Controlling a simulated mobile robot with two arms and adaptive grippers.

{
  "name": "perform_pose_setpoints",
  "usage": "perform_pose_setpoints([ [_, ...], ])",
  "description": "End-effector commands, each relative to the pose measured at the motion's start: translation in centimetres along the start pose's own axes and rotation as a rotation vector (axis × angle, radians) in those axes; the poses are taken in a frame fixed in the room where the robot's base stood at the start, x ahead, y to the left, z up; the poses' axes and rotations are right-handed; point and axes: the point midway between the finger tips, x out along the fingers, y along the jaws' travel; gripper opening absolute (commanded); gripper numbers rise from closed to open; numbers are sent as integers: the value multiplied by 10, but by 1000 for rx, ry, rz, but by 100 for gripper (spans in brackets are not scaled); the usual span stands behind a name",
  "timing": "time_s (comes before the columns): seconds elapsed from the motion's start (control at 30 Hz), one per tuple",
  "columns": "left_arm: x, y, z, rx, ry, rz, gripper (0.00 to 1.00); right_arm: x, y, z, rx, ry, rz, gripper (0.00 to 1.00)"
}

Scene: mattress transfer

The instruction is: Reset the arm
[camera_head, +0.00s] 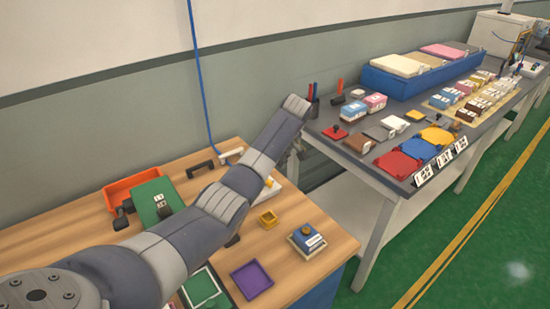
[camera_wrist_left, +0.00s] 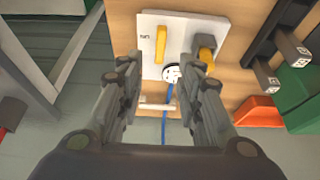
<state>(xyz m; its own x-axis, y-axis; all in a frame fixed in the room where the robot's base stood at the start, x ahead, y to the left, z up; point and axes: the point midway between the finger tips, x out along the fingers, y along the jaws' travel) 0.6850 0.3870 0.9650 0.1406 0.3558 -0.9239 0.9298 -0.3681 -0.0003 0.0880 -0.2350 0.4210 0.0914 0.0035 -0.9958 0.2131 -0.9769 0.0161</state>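My left arm (camera_head: 225,200) reaches from the lower left across the wooden table, with its wrist raised near the gap between the two tables. My left gripper (camera_wrist_left: 165,66) is open, its two fingers apart with nothing held between them. In the head view the gripper (camera_head: 299,147) is small and partly hidden below the wrist. My right gripper is in neither view.
The wooden table (camera_head: 325,225) holds an orange bin (camera_head: 133,190), a green box (camera_head: 153,197), a small yellow box (camera_head: 268,219), a purple tray (camera_head: 251,279) and a blue-and-white block (camera_head: 307,238). The dark-topped table (camera_head: 340,150) carries colored trays and a blue crate (camera_head: 400,85). Green floor lies at right.

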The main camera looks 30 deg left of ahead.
Motion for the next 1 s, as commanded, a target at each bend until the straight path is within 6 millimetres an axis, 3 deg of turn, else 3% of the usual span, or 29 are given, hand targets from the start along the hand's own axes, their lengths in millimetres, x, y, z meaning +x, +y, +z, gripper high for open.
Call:
perform_pose_setpoints([
  [0.2,-18,0,0,-1,0,2,33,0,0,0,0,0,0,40],
  [0.77,-21,0,0,-1,0,1,33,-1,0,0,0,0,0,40],
  [0.87,-31,0,-5,-1,0,2,33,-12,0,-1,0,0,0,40],
  [1.0,-57,0,-15,-1,0,2,33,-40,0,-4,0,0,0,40],
])
